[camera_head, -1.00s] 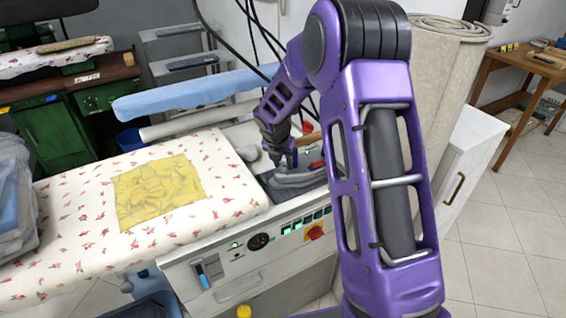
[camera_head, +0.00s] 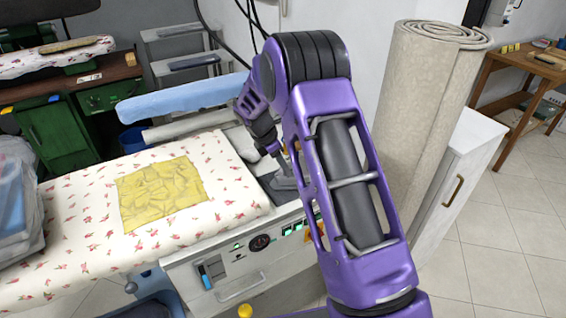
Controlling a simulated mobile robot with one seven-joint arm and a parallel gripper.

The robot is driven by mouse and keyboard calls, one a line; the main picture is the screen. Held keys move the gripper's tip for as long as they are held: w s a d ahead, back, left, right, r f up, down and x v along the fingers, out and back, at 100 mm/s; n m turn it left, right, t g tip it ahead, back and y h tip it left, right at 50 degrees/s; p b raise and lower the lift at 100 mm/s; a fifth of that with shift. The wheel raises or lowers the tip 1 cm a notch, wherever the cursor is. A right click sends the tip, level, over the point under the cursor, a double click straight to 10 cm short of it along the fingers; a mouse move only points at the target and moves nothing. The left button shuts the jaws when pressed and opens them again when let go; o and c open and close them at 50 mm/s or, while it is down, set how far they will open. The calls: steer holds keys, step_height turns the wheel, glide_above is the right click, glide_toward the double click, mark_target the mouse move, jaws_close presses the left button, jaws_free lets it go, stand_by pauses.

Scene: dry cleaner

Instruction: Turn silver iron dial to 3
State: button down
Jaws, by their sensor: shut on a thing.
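The silver iron (camera_head: 285,183) rests on the dark pad (camera_head: 268,190) at the right end of the ironing station. My arm covers its right side and its handle. My gripper (camera_head: 278,162) reaches down to the top of the iron from the left. The fingers look shut at the iron, on what appears to be its dial. The dial itself is too small and hidden to read, so I cannot tell its setting.
A control panel (camera_head: 240,268) is in front. A blue padded sleeve board (camera_head: 180,100) is behind. A rolled carpet (camera_head: 425,110) and white cabinet (camera_head: 460,180) stand right.

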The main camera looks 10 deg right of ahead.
steer(key=m+g, duration=0.1)
steer(key=m, duration=0.3)
steer(key=shift+w+m+g, duration=0.2)
steer(key=shift+m+g, duration=0.1)
steer(key=shift+g, duration=0.1)
steer(key=m+g, duration=0.1)
steer(key=m, duration=0.3)
steer(key=shift+g, duration=0.3)
steer(key=c, duration=0.5)
jaws_free()
steer(key=shift+d+v, duration=0.15)
steer(key=shift+v, duration=4.15)
steer(key=shift+d+v, duration=0.15)
steer(key=shift+v, duration=4.2)
